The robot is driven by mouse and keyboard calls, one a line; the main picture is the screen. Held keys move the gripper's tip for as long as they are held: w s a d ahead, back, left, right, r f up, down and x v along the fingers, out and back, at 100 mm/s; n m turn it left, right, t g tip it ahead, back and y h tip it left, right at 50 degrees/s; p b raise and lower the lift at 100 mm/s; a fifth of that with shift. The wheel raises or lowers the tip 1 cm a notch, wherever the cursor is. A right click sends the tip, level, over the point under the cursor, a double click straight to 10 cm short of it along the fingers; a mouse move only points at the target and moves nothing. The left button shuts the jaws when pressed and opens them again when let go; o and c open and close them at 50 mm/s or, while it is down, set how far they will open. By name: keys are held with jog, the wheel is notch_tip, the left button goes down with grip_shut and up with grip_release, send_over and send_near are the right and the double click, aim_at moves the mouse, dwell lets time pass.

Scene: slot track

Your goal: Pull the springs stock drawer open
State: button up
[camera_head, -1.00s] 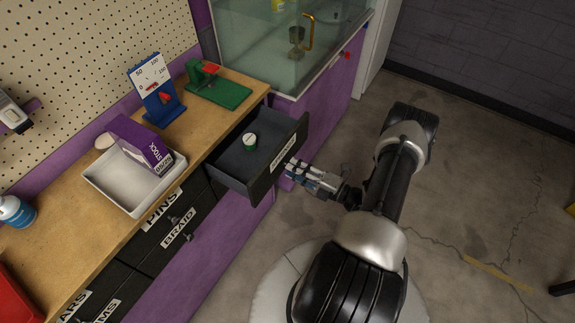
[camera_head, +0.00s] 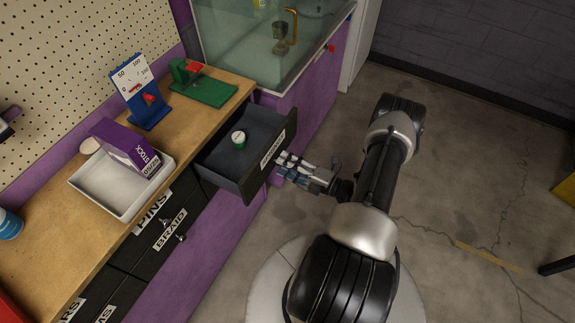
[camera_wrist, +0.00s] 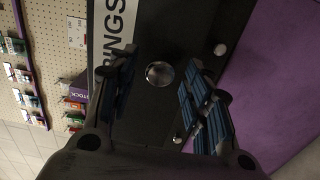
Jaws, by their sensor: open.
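The springs drawer (camera_head: 203,162) is pulled out from the bench in the head view, its dark inside showing. My gripper (camera_head: 284,167) is in front of the drawer face in the head view. In the wrist view its two blue-padded fingers (camera_wrist: 158,100) are apart, one on each side of the knob, with a gap visible around it.
Closed drawers labelled PINS (camera_head: 152,213) and BRAID (camera_head: 170,229) are to the left. On the bench top are a white tray (camera_head: 110,200) with a purple box (camera_head: 125,148), a blue gauge (camera_head: 140,92) and a green fixture (camera_head: 203,86).

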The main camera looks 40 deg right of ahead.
jog(key=shift+s, duration=0.1)
jog(key=v, duration=1.2)
jog(key=shift+r, duration=0.1)
jog(key=w+a+r+n+g+y, duration=0.25)
jog(key=a+r+n+g, duration=0.5)
jog(key=r+n, duration=0.4)
jog(key=w+a+r+n+g+y, duration=0.2)
jog(key=w+a+r+n+g, duration=0.2)
jog(key=a+r+n+g, duration=0.55)
jog(key=s+a+r+n+t+h, duration=0.1)
jog(key=s+a+r+n+h, duration=0.2)
jog(key=n, duration=0.6)
jog(key=s+a+r+n+t+h, duration=0.2)
jog(key=s+a+r+n+h, duration=0.2)
jog(key=r+n, duration=0.3)
jog(key=s+a+r+n+t+h, duration=0.1)
jog(key=s+a+r+n+h, duration=0.2)
jog(key=n, duration=1)
notch_tip(320, 180, up, 3)
jog(key=shift+s+a+f+t+h, duration=0.2)
jog(key=shift+s+t+h, duration=0.1)
jog(key=shift+t+h, duration=0.1)
